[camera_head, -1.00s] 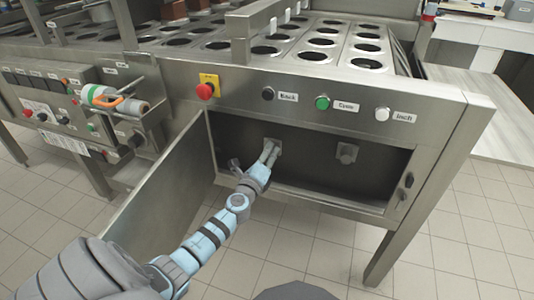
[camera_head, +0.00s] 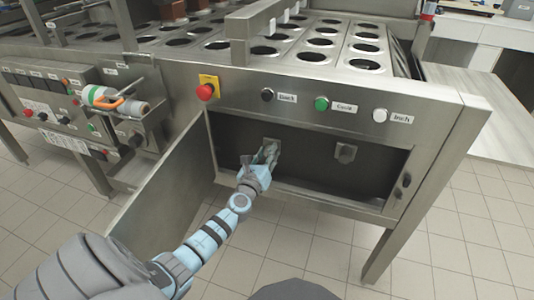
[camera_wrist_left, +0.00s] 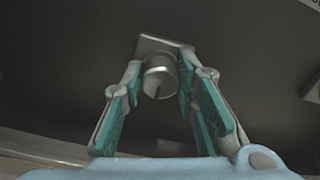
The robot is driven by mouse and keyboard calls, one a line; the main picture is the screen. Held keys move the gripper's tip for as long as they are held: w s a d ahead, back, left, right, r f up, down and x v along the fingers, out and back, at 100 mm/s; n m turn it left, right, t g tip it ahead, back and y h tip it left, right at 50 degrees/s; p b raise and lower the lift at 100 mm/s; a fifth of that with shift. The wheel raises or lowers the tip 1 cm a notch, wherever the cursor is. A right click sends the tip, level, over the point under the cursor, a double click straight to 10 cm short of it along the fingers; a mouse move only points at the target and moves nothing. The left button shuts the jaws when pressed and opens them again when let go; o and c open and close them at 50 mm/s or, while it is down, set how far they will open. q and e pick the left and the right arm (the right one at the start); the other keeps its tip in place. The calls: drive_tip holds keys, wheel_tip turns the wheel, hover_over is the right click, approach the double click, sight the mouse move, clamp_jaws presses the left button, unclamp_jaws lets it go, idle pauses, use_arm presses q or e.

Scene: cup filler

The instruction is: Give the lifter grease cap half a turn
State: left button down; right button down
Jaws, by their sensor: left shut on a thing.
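A round metal cap (camera_wrist_left: 160,80) with a dark line across its face sits on a square plate inside the open compartment, in the left wrist view. My left gripper (camera_wrist_left: 161,75) is shut on this cap, one finger at each side. In the head view my left gripper (camera_head: 269,153) reaches into the left half of the compartment and mostly hides the cap. The cap's plate (camera_head: 272,142) shows just above the fingers. I cannot read any label on the cap. My right gripper is not in view.
A second fitting (camera_head: 345,152) is on the compartment's back wall, to the right. The open door (camera_head: 165,195) hangs left of my left forearm. Above are a red stop button (camera_head: 205,92), and black (camera_head: 267,95), green (camera_head: 321,103) and white (camera_head: 380,115) buttons.

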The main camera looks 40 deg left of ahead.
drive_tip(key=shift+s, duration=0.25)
